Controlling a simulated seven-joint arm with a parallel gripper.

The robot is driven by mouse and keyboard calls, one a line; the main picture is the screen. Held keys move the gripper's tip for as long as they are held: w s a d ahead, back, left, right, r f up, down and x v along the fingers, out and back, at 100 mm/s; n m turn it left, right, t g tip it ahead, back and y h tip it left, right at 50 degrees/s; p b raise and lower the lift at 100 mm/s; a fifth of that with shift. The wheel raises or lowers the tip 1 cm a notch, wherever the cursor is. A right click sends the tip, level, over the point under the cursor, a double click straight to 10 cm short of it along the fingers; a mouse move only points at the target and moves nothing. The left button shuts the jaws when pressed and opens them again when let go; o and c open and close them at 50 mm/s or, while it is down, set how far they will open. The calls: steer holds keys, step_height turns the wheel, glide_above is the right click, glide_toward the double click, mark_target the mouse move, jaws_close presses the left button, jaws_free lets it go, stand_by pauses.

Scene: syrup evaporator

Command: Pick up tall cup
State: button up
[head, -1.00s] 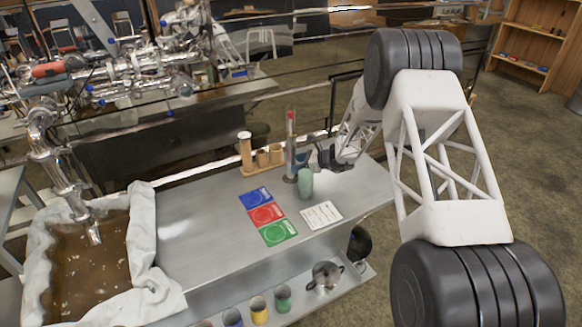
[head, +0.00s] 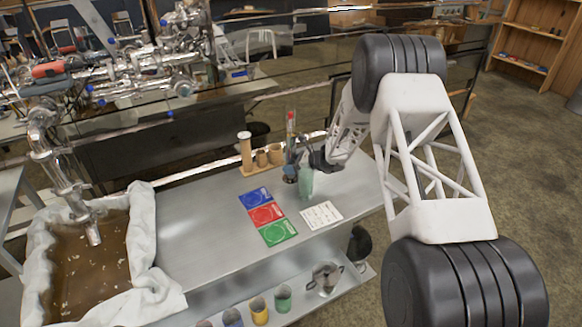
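A tall, slim, clear cup with a red-topped stick in it (head: 291,127) stands upright near the back edge of the steel table, left of my gripper. A green cup (head: 306,185) stands just in front of it. My gripper (head: 298,160) is dark and low, with its fingers at the tall cup's lower half, behind and above the green cup. The fingers overlap the tall cup in this view. Whether they touch it or close around it is too small to tell.
A wooden rack (head: 262,168) with a tall tube and short cups stands left of the tall cup. Blue, red (head: 266,215) and green cards and a white sheet (head: 321,215) lie in front. A syrup pan (head: 85,265) is at left. Several coloured cups and a metal jug (head: 325,277) stand on the lower shelf.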

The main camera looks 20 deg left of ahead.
mark_target(296, 143)
jaws_close()
steer(key=shift+r, duration=0.35)
stand_by(0.4)
steer(key=shift+r, duration=4.55)
steer(key=shift+r, duration=0.2)
